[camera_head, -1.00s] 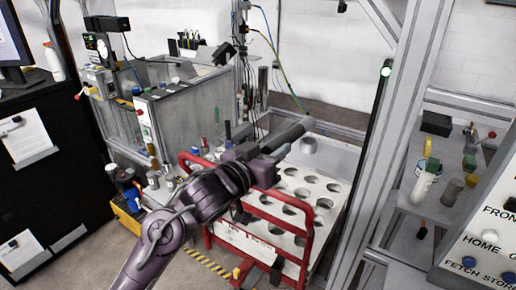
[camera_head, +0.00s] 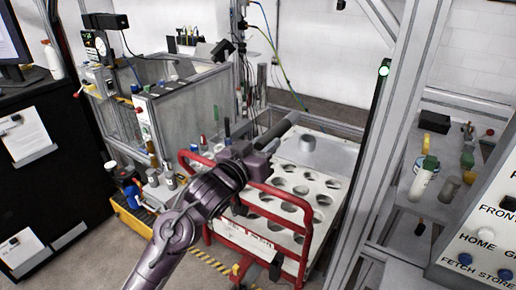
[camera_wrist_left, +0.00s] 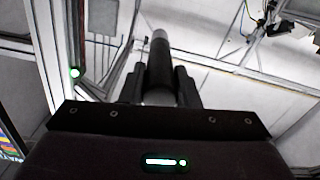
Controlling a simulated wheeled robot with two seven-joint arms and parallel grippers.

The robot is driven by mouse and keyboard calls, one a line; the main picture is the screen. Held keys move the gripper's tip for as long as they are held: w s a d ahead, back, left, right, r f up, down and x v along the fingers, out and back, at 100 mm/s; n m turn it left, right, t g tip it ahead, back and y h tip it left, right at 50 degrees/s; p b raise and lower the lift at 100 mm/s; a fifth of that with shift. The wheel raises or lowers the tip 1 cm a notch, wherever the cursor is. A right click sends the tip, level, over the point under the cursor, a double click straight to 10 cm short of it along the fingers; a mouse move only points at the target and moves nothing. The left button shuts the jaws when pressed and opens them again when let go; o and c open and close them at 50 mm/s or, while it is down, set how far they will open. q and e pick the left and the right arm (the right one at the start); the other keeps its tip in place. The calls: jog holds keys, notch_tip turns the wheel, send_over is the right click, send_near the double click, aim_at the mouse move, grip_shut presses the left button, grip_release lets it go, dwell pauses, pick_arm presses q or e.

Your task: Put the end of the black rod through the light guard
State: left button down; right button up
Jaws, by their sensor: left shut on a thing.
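My left gripper (camera_head: 258,147) reaches in above the red-framed cart and is shut on the black rod (camera_head: 279,131). The rod points up and to the right, its free end over the cart top. In the left wrist view, the rod (camera_wrist_left: 159,62) stands out between the two dark fingers of my left gripper (camera_wrist_left: 160,94). The light guard appears to be the slim black strip (camera_head: 378,100) with a green lamp on the metal post, right of the rod and apart from it. The green lamp (camera_wrist_left: 75,72) also shows in the left wrist view. My right gripper is out of view.
The cart (camera_head: 318,165) has a white top with several round holes and a red rail (camera_head: 305,208). Metal posts (camera_head: 408,110) stand to its right. A shelf with a white bottle (camera_head: 423,182) and a button panel (camera_head: 480,240) are further right.

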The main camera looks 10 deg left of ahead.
aim_at(289, 122)
pick_arm(q)
jog(key=x, duration=1.3)
jog(key=shift+s+a, duration=0.1)
jog(key=shift+s, duration=0.05)
dwell(0.5)
jog(key=shift+s+a+p, duration=0.1)
jog(key=shift+s+p, duration=0.1)
jog(key=shift+p, duration=0.1)
jog(key=p+v, duration=0.3)
jog(key=v, duration=0.9)
jog(key=shift+p, duration=0.35)
jog(key=shift+v, duration=0.8)
